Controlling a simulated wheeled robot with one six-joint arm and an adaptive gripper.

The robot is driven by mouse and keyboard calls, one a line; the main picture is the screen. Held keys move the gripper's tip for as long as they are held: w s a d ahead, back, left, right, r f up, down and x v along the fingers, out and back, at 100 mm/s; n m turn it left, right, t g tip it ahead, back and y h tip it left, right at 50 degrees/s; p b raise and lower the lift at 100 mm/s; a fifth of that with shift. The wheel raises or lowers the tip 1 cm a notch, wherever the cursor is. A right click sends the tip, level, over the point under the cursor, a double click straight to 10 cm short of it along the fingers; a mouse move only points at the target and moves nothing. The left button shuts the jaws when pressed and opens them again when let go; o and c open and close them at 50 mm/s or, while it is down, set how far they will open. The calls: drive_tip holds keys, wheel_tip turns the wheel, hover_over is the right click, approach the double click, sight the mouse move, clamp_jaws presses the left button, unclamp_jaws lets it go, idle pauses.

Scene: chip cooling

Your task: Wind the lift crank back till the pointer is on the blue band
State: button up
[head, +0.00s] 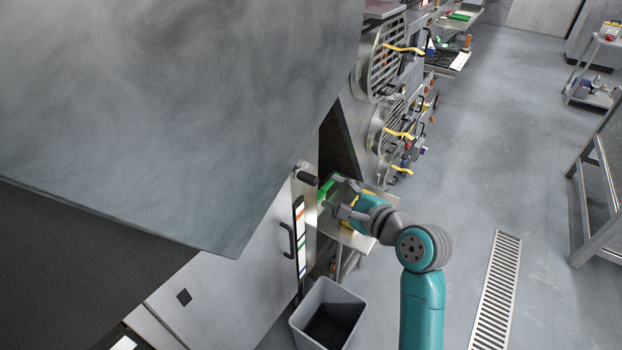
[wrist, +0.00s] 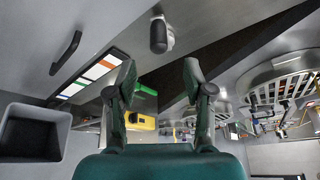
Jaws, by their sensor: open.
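The lift crank's dark knob (head: 307,178) sticks out from the steel machine front, near the upper end of the scale. The knob also shows in the wrist view (wrist: 158,36), beyond my fingertips and roughly centred between them. My gripper (head: 338,193) is open and empty, a little to the right of the knob and apart from it. Its two spread fingers show in the wrist view (wrist: 160,78). The white scale strip (head: 300,235) has several coloured bands, orange and green among them. It also shows in the wrist view (wrist: 90,76). I cannot make out the pointer on it.
A black door handle (head: 287,240) is left of the scale. A grey bin (head: 330,315) stands on the floor below. A small steel table (head: 345,236) is under my gripper. A large steel hood (head: 170,110) fills the upper left. The floor to the right is open.

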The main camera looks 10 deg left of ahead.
sight(316, 182)
drive_tip(key=x, duration=0.9)
drive_tip(key=shift+w+a+f, duration=0.1)
drive_tip(key=shift+w+a, duration=0.1)
drive_tip(key=shift+a, duration=0.05)
drive_tip(key=shift+c, duration=0.3)
clamp_jaws()
